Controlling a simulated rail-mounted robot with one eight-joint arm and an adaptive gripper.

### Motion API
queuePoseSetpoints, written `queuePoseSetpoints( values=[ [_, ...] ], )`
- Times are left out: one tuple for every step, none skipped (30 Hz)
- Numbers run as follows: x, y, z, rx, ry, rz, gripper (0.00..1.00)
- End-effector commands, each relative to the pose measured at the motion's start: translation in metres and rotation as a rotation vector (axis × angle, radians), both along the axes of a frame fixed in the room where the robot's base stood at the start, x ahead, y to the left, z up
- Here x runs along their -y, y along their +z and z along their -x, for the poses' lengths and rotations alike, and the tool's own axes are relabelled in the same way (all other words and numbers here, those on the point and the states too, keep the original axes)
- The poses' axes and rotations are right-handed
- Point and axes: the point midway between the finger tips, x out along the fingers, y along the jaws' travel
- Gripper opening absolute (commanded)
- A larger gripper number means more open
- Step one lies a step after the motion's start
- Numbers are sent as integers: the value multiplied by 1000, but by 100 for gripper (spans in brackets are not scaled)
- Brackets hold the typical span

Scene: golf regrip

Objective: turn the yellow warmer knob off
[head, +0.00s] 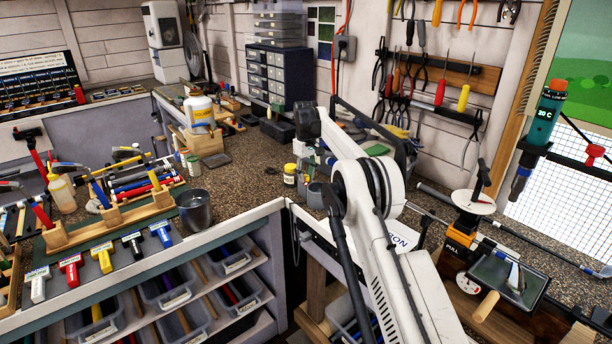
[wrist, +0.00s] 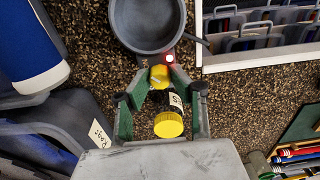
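The yellow warmer knob (wrist: 160,76) shows in the wrist view, on the front of the warmer just below its round grey pot (wrist: 156,22). A small red light (wrist: 169,58) glows beside the knob. My gripper (wrist: 161,72) is open, with one green-and-dark finger on each side of the knob. I cannot tell whether either finger touches it.
A jar with a yellow lid (wrist: 169,124) stands between my fingers, close to the palm; it also shows in the head view (head: 290,174). A blue-and-white object (wrist: 32,45) lies left. Clear bins (wrist: 262,36) are at upper right. A metal cup (head: 194,210) stands farther left on the bench.

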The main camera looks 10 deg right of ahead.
Motion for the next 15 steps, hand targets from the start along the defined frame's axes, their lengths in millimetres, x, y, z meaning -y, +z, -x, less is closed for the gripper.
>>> queuePoseSetpoints(
  values=[
    [0, 0, 0, 0, 0, 0, 5],
    [0, 0, 0, 0, 0, 0, 1],
    [0, 0, 0, 0, 0, 0, 0],
    [0, 0, 0, 0, 0, 0, 0],
    [0, 0, 0, 0, 0, 0, 0],
    [0, 0, 0, 0, 2, 0, 0],
    [0, 0, 0, 0, 4, 0, 0],
    [0, 0, 0, 0, 6, 0, 0],
    [0, 0, 0, 0, 12, 0, 0],
    [0, 0, 0, 0, 17, 0, 0],
    [0, 0, 0, 0, 23, 0, 0],
    [0, 0, 0, 0, 35, 0, 0],
    [0, 0, 0, 0, 46, 0, 0],
    [0, 0, 0, 0, 58, 0, 0],
    [0, 0, 0, 0, 78, 0, 0]
  ],
)
